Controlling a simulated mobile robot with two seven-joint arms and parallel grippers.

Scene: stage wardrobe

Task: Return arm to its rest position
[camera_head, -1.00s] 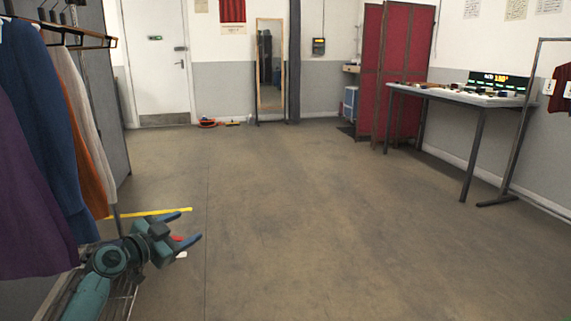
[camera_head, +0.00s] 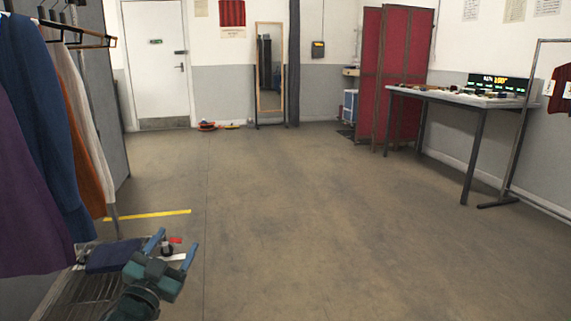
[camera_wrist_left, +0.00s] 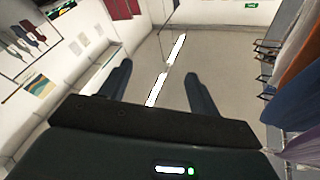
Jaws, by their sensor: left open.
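My left gripper (camera_head: 173,249) shows at the lower left of the head view, its two blue fingers spread apart with nothing between them. It is in front of the lower wire shelf of the clothes rack. In the left wrist view the fingers of the left gripper (camera_wrist_left: 158,90) are also apart and empty, with floor and wall behind them. My right gripper is not in the head view.
Hanging clothes (camera_head: 45,140) fill the left edge. A dark blue folded item (camera_head: 112,256) lies on the wire shelf (camera_head: 75,295). A yellow floor strip (camera_head: 150,215) is beyond. A table (camera_head: 455,97) and red folding screen (camera_head: 395,75) stand right. The middle floor is clear.

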